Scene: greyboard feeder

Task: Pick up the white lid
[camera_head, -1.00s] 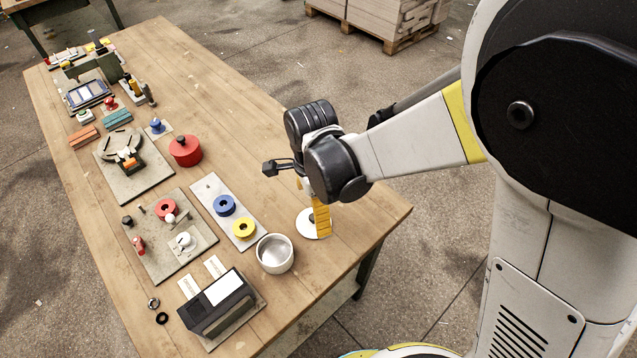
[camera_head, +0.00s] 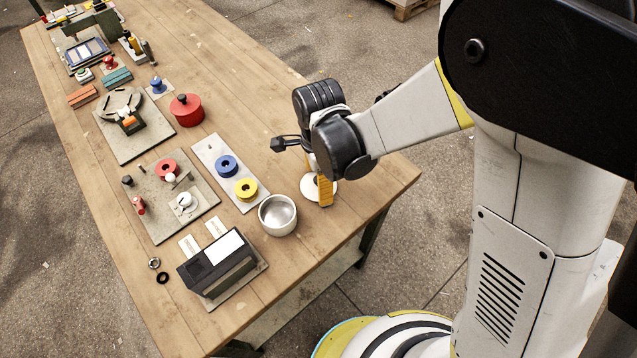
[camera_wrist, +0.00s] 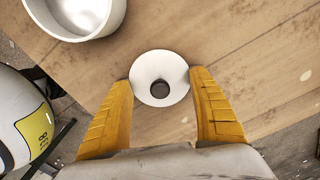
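The white lid (camera_wrist: 151,70) is a round disc with a dark knob in its middle. It lies on the wooden table in the wrist view. In the head view the lid (camera_head: 309,190) is partly hidden behind a yellow finger. My gripper (camera_wrist: 164,82) has its two yellow fingers spread apart, one at each side of the lid, with the knob between them. In the head view my gripper (camera_head: 322,190) points down over the lid. I cannot tell whether the fingers touch the lid's edge.
A white pot (camera_head: 265,222) stands close to the left of the lid, open at the top. A grey strip (camera_head: 212,157) with blue and yellow rings lies further left. A black device (camera_head: 218,265) sits near the front edge. Bare table (camera_head: 270,110) lies behind the arm.

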